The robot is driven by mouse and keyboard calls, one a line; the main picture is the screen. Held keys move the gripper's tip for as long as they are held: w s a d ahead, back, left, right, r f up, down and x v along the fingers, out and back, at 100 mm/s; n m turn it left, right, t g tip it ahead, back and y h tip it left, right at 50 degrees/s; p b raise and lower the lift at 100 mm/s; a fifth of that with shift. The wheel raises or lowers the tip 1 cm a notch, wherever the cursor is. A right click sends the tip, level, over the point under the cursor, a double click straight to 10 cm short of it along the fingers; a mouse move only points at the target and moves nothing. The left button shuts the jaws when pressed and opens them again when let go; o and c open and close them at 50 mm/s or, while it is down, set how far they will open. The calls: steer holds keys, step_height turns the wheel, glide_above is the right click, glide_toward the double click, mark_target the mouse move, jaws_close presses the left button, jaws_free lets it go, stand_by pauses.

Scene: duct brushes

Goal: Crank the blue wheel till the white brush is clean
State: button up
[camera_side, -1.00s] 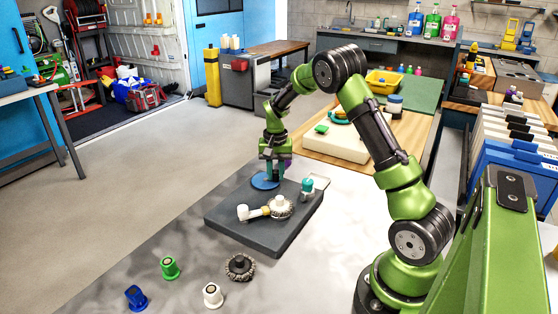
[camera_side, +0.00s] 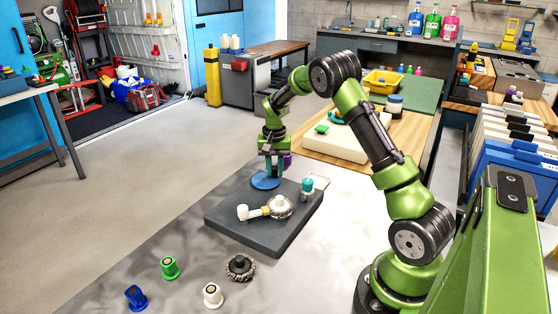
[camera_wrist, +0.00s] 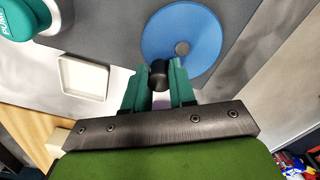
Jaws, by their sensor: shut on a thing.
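The blue wheel (camera_side: 265,181) lies flat at the far left corner of a dark grey base block; it also shows in the wrist view (camera_wrist: 183,40). My gripper (camera_side: 274,174) points down over the wheel, and its teal fingers (camera_wrist: 160,88) are shut on the wheel's dark crank knob (camera_wrist: 159,72) near the rim. The white brush (camera_side: 281,206) sits on the block with a dirty-looking, greyish bristle ring around a white hub. A white pipe with a yellowish collar (camera_side: 265,211) reaches it from the left. How clean the bristles are is too small to tell.
A dark brush (camera_side: 240,267) and green (camera_side: 170,268), blue (camera_side: 136,297) and white (camera_side: 212,295) caps stand on the table in front. A wooden board with a white slab (camera_side: 340,143) lies behind.

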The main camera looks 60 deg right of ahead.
mark_target(264, 174)
steer(key=shift+w+a+r, duration=0.1)
steer(key=shift+w+r, duration=0.15)
steer(key=shift+w, duration=1.05)
steer(key=shift+f, duration=0.1)
steer(key=shift+w+a+f, duration=0.15)
steer(key=shift+w+a, duration=0.1)
steer(key=shift+w, duration=0.2)
